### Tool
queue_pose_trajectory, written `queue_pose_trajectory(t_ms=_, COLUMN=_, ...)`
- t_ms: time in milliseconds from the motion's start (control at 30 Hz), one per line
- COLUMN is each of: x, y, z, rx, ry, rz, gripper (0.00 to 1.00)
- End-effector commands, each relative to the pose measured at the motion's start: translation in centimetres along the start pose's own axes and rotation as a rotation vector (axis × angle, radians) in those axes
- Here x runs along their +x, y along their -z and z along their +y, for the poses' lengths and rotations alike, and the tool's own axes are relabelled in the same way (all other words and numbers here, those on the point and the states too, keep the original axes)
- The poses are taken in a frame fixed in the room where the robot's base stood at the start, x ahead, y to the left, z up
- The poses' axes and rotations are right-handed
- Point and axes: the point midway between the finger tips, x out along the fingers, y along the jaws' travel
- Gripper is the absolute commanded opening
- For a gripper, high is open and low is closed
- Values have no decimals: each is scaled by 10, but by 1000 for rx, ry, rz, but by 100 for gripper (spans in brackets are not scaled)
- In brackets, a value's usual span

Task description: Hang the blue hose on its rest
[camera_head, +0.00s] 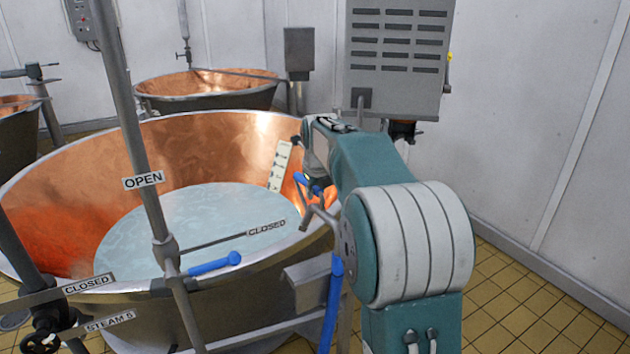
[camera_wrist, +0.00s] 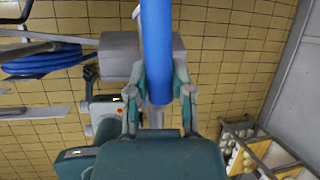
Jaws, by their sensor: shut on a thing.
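My gripper (camera_wrist: 160,82) is shut on a blue hose (camera_wrist: 157,45), which runs up between its two fingers in the wrist view. In the head view my gripper (camera_head: 316,187) is at the right rim of the large copper vat, partly hidden by my arm. A blue piece (camera_head: 302,179) shows beside it, and a blue length (camera_head: 334,295) hangs lower down outside the vat. A bent grey metal pipe (camera_head: 322,214) stands just below the gripper. I cannot tell for sure which part is the hose's rest.
The large copper vat (camera_head: 190,135) holds pale liquid. A diagonal post (camera_head: 135,135) and a blue-handled lever (camera_head: 215,263) are at its front. The wrist view shows looped blue hose (camera_wrist: 45,62), a grey box (camera_wrist: 118,56) and a rack (camera_wrist: 240,130). Tiled floor (camera_head: 520,315) is clear at right.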

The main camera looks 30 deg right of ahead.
Motion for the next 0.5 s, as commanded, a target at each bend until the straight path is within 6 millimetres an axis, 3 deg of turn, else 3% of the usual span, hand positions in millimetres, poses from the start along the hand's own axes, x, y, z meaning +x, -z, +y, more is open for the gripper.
queue_pose_trajectory(t_ms=500, x=45, y=18, z=10, rx=0, ry=1, rz=-1, gripper=0)
